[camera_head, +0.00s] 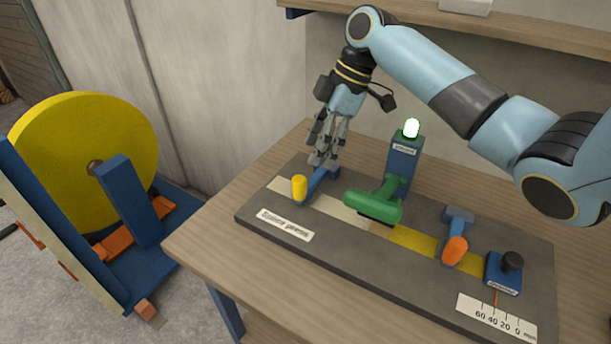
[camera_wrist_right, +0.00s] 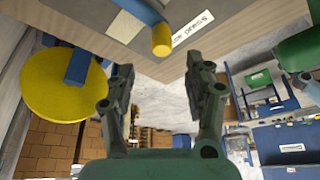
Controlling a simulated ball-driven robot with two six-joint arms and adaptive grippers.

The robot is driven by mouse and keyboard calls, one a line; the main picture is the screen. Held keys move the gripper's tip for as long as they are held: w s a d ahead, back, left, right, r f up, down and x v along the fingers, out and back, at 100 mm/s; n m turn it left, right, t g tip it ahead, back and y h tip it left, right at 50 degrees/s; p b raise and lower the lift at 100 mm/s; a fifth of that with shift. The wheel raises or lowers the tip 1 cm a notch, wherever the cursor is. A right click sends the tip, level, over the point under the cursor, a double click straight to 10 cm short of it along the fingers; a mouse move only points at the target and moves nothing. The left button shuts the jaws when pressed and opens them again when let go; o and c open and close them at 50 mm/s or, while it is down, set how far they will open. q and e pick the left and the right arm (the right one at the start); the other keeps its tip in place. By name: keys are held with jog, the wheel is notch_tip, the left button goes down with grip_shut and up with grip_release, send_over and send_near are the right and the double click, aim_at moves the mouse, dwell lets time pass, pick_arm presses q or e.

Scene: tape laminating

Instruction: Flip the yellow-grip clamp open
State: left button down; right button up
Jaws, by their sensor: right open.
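The yellow-grip clamp (camera_head: 299,189) is at the left end of the dark base plate; its blue arm runs back and right from the yellow grip. The yellow grip also shows at the top of the right wrist view (camera_wrist_right: 162,42). My right gripper (camera_head: 321,158) is behind the grip and above the blue arm, pointing down; it hides part of the clamp. Its fingers (camera_wrist_right: 161,80) are apart with nothing between them, and the grip appears beyond their tips. I cannot tell whether a finger touches the blue arm. My left gripper is not in view.
The dark base plate (camera_head: 350,262) carries a green handle (camera_head: 372,208), a blue post with a lit lamp (camera_head: 411,128), an orange-grip clamp (camera_head: 455,250) and a blue block with a black knob (camera_head: 512,262). A yellow roll (camera_head: 60,150) stands left of the table.

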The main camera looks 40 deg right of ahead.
aim_at(302, 178)
jog(key=x, duration=0.5)
jog(key=shift+a, duration=0.35)
jog(key=x, duration=0.3)
jog(key=shift+f+p, duration=0.3)
jog(key=shift+p, duration=0.05)
jog(key=shift+a+f, duration=0.1)
jog(key=shift+f, duration=0.25)
jog(key=shift+c, duration=0.4)
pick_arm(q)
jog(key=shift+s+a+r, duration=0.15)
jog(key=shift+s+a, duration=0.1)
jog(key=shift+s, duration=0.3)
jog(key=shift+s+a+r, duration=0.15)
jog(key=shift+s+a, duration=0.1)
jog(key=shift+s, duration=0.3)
pick_arm(e)
grip_shut()
